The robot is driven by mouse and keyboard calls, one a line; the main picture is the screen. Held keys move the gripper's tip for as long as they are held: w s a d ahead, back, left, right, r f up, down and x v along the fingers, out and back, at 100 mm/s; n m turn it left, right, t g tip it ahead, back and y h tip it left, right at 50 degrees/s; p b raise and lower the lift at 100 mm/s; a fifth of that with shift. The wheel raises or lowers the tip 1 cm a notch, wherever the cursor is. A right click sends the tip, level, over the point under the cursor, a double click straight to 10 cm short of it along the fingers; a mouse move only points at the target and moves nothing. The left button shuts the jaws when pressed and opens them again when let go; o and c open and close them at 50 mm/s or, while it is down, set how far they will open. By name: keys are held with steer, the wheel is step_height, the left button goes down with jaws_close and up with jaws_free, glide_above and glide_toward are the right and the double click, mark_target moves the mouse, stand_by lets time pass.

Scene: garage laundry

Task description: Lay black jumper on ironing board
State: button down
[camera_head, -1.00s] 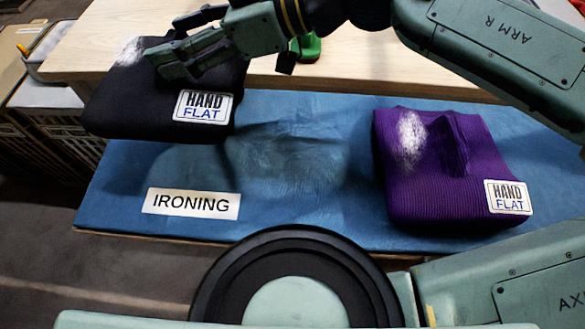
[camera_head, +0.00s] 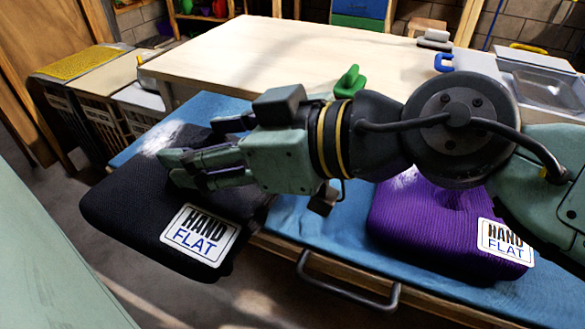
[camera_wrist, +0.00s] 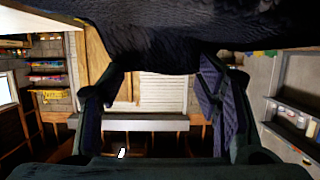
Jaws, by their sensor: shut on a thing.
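The black jumper (camera_head: 135,205) is folded into a flat bundle with a "HAND FLAT" label and a pale patch at its far side. My gripper (camera_head: 178,167) is shut on its upper side. The jumper appears over the left part of the blue ironing board (camera_head: 335,235), its near part reaching out past the front edge. I cannot tell how far above the board it is. In the wrist view, dark fabric of the black jumper (camera_wrist: 180,45) fills the top, by the fingers (camera_wrist: 160,100).
A folded purple jumper (camera_head: 425,230) lies on the board's right part. A handle bar (camera_head: 345,285) runs along the board's front. Behind is a pale wooden table (camera_head: 290,55) with a green iron-like object (camera_head: 349,82). Hampers (camera_head: 100,95) stand at the left.

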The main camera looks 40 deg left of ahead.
steer(key=shift+s+d, duration=0.15)
steer(key=shift+s, duration=0.1)
steer(key=shift+w+a+f+p, duration=0.2)
steer(key=shift+w+a+f, duration=0.55)
steer(key=shift+w, duration=1.8)
steer(key=shift+w+a+f+p, duration=0.25)
steer(key=shift+w+a+f, duration=0.55)
steer(key=shift+w, duration=1.75)
steer(key=shift+w+a+f+p, duration=0.3)
steer(key=shift+w+f, duration=0.75)
steer(key=shift+w, duration=1.5)
steer(key=shift+a, duration=0.1)
steer(key=shift+f, duration=0.15)
steer(key=c, duration=0.5)
jaws_free()
